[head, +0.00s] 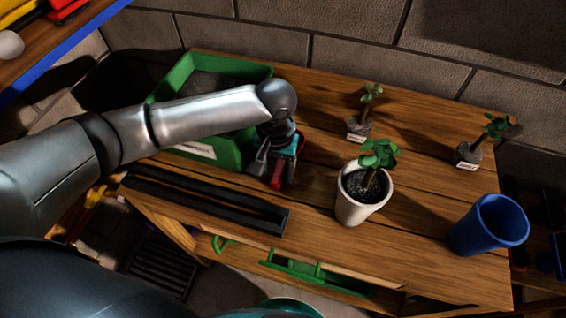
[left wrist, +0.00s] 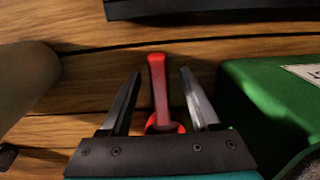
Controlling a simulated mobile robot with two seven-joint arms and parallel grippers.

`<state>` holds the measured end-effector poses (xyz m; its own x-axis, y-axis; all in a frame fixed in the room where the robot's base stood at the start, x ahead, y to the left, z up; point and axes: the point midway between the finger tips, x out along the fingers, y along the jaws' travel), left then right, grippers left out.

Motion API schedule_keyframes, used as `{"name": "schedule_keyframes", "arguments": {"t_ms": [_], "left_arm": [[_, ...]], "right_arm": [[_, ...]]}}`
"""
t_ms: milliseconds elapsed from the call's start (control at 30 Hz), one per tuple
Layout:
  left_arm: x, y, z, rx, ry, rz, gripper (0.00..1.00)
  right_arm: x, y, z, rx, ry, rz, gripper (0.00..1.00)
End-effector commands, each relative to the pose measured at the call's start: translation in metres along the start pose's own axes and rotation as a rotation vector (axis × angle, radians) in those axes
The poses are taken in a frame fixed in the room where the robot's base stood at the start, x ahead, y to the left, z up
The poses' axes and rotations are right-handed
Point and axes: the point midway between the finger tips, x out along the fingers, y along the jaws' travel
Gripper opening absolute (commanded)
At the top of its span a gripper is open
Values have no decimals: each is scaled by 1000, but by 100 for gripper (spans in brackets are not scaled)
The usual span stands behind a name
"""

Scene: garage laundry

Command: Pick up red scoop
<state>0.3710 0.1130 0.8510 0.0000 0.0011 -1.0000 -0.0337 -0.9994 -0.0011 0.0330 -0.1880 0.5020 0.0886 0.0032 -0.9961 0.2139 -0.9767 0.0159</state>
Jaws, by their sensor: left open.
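The red scoop (left wrist: 158,88) lies on the wooden table, its handle between the two fingers of my left gripper (left wrist: 158,95) in the left wrist view. The fingers are open, one on each side of the handle with a gap to it. The scoop's bowl is partly hidden behind the gripper body. In the head view, my left gripper (head: 268,172) points down at the table just right of the green bin, and a bit of the red scoop (head: 277,181) shows by its fingers. My right gripper is not in view.
The green bin (head: 262,72) stands close to the left gripper. A black tray (head: 215,200) lies along the table's front. A white pot with a plant (head: 352,208), two small labelled plants (head: 359,127) (head: 468,152) and a blue cup (head: 478,238) stand to the right.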

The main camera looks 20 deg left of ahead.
Motion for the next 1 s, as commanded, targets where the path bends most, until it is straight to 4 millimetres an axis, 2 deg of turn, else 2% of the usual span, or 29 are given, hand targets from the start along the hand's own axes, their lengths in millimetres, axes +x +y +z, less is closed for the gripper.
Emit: {"name": "schedule_keyframes", "arguments": {"t_ms": [100,367,900,1000], "left_arm": [[12,0,0,1,1,0,62],[13,0,0,2,1,0,62],[13,1,0,1,1,1,2],[13,1,0,1,1,1,0]], "right_arm": [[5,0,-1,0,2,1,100],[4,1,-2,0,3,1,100],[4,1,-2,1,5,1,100],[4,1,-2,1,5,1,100]]}}
